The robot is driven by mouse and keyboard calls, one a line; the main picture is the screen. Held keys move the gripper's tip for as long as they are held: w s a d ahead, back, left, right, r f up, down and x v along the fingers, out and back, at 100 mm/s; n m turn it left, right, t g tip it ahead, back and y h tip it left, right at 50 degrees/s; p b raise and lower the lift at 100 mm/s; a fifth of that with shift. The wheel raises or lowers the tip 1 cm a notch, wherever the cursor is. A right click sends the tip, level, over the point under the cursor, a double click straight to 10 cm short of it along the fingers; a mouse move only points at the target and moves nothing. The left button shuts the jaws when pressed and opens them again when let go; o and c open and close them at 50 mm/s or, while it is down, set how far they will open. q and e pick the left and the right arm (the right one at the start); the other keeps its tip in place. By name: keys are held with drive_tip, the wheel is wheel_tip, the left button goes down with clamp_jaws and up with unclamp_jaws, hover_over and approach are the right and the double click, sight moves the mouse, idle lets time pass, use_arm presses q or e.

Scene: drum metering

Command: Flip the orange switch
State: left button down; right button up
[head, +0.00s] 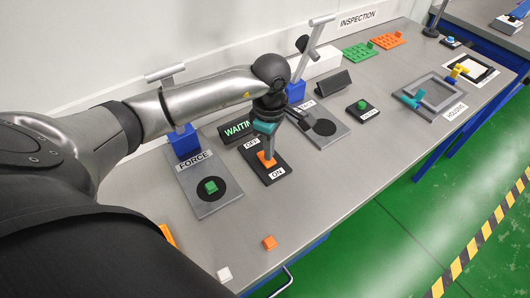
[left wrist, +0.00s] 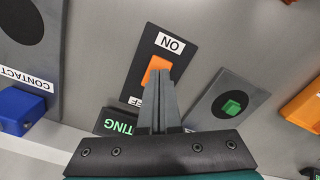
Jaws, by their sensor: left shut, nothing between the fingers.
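The orange switch (head: 266,159) sits on a black plate (head: 278,168) marked OFF at the far end and ON at the near end. It also shows in the left wrist view (left wrist: 154,66), just beyond my fingertips. My left gripper (head: 267,146) points down over the plate, shut and empty, its tips at or very near the switch. I cannot tell whether they touch it. In the left wrist view the closed fingers (left wrist: 158,78) cover part of the switch and most of the OFF label. My right gripper is not in view.
A display reading WAITING (head: 236,128) stands behind the switch plate. The FORCE plate (head: 206,200) with a green block (head: 211,187) is to the left. A plate with a black disc (head: 324,127) and a green button (head: 362,105) are to the right.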

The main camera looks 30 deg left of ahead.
use_arm(q)
drive_tip(key=shift+r+p, duration=1.6)
drive_tip(key=shift+r, duration=1.05)
